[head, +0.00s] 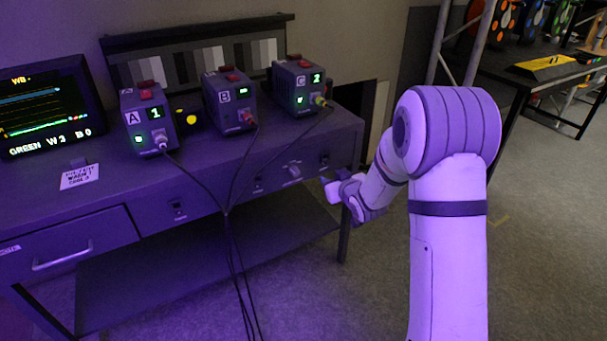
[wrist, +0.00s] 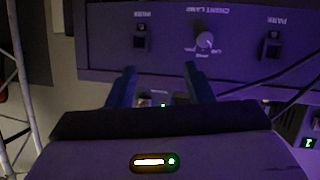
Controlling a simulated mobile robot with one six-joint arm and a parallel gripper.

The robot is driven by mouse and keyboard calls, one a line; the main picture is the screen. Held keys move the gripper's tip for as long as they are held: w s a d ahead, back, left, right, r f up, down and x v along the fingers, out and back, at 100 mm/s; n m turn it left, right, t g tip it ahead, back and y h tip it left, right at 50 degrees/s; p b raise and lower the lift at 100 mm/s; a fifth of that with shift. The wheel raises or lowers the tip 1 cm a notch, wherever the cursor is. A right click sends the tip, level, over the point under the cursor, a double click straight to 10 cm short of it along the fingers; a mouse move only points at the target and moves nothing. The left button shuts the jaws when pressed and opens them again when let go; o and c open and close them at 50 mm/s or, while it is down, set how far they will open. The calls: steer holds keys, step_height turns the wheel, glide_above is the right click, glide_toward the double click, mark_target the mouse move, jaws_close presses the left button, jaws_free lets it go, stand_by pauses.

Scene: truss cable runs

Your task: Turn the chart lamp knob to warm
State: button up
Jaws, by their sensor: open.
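The chart lamp knob (head: 294,171) is a small round grey knob on the desk's front panel, right of the middle. In the wrist view the knob (wrist: 204,40) sits under an upside-down CHART LAMP label, with small marks around it too blurred to read. Which mark it points to cannot be told. My gripper (head: 329,188) is in front of the panel, right of the knob and a little below it in the head view. In the wrist view my gripper (wrist: 161,80) has its two fingers apart with nothing between them, and the knob lies beyond the right fingertip.
Black PARK fittings (wrist: 142,39) flank the knob. Three camera boxes, A (head: 148,118), B (head: 229,100) and C (head: 299,88), stand on the desk (head: 100,210). Their black cables (head: 228,215) hang over the front edge, left of the knob. A monitor (head: 48,105) stands at left.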

mark_target(297, 174)
steer(key=w+a+f+y, duration=0.1)
steer(key=w+a+y, duration=0.1)
steer(key=a, duration=0.1)
steer(key=w+a+f+n+t+y, duration=0.1)
steer(key=w+a+f, duration=0.1)
steer(key=w+a, duration=0.1)
steer(key=w+a+f+n+y, duration=0.1)
steer(key=w+a+f+y, duration=0.1)
steer(key=a, duration=0.3)
steer(key=shift+w+f+y+b, duration=0.25)
steer(key=shift+w+y+b, duration=0.05)
steer(key=shift+b, duration=0.1)
